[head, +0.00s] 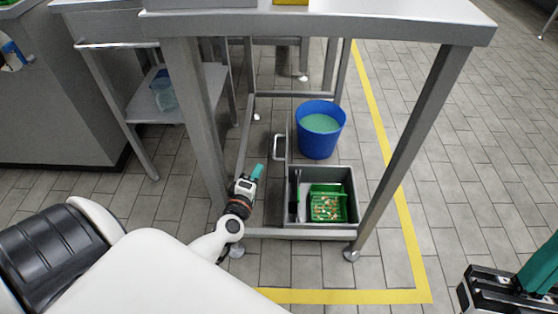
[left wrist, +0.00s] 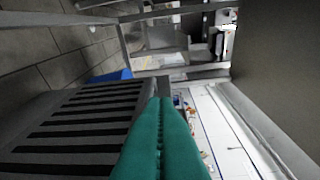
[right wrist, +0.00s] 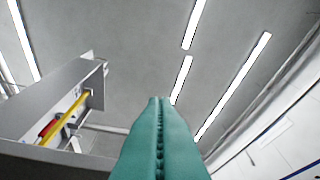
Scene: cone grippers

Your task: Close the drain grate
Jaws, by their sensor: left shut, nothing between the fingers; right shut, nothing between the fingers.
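The drain grate (head: 288,152) stands raised, seen nearly edge-on, at the left side of the open drain pit (head: 353,190) under the table; a pale handle (head: 277,149) shows on its left. In the left wrist view the slotted grate (left wrist: 75,122) fills the lower left, close to my fingers. A green basket (head: 327,204) with small scraps sits in the pit. My left gripper (head: 257,171) is shut and empty, low beside the table leg and left of the grate; contact cannot be told. My right gripper (head: 540,272) is shut, empty, far right; its teal fingers (right wrist: 160,103) point up toward the ceiling.
The steel table (head: 330,24) stands over the pit, with legs (head: 412,140) on both sides and low rails between. A blue bucket (head: 319,140) with greenish liquid stands behind the pit. Yellow floor tape (head: 403,220) runs around the area. Floor at the right is clear.

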